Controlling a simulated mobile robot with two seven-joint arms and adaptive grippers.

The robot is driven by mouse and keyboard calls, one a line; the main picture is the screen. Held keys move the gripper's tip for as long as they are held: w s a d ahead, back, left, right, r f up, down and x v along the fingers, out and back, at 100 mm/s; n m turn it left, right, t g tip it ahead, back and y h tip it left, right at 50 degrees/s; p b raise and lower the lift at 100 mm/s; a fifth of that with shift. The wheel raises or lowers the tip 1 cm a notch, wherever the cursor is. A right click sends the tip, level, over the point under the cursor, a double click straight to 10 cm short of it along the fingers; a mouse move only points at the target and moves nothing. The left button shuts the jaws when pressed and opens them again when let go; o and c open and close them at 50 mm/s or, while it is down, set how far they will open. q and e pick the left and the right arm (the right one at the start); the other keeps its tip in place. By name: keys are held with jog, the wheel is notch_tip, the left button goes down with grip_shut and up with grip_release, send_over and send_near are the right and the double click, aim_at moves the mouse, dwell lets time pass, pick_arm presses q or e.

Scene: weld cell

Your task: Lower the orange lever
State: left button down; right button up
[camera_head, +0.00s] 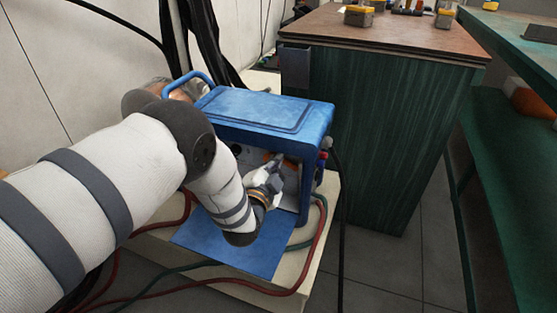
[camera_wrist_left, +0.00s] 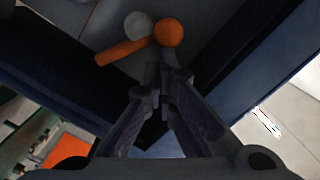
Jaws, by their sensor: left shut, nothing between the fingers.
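The orange lever (camera_wrist_left: 125,51) shows in the left wrist view as a slanted bar with a round orange knob (camera_wrist_left: 169,32) at its right end. A pale round part sits beside it. In the head view only a small bit of orange shows behind my left gripper (camera_head: 279,161). That gripper is inside the open front of the blue machine (camera_head: 262,110), under its top. In the wrist view its fingers (camera_wrist_left: 163,78) are shut and empty, with the tips just below the orange knob. I cannot tell whether they touch it. My right gripper is not in view.
The machine stands on a pale platform (camera_head: 313,254) with red and green cables around it. A blue panel (camera_head: 215,247) extends in front. A dark green cabinet (camera_head: 400,130) with a brown top is behind right, and a green bench (camera_head: 500,200) is at far right.

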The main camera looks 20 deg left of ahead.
pick_arm(q)
jog(key=a+f+n, duration=0.1)
jog(key=n, duration=0.1)
jog(key=a+f+n, duration=0.1)
jog(key=n, duration=0.1)
jog(key=shift+f, duration=0.15)
jog(key=shift+a+f, duration=0.1)
jog(key=shift+f, duration=0.05)
dwell(0.4)
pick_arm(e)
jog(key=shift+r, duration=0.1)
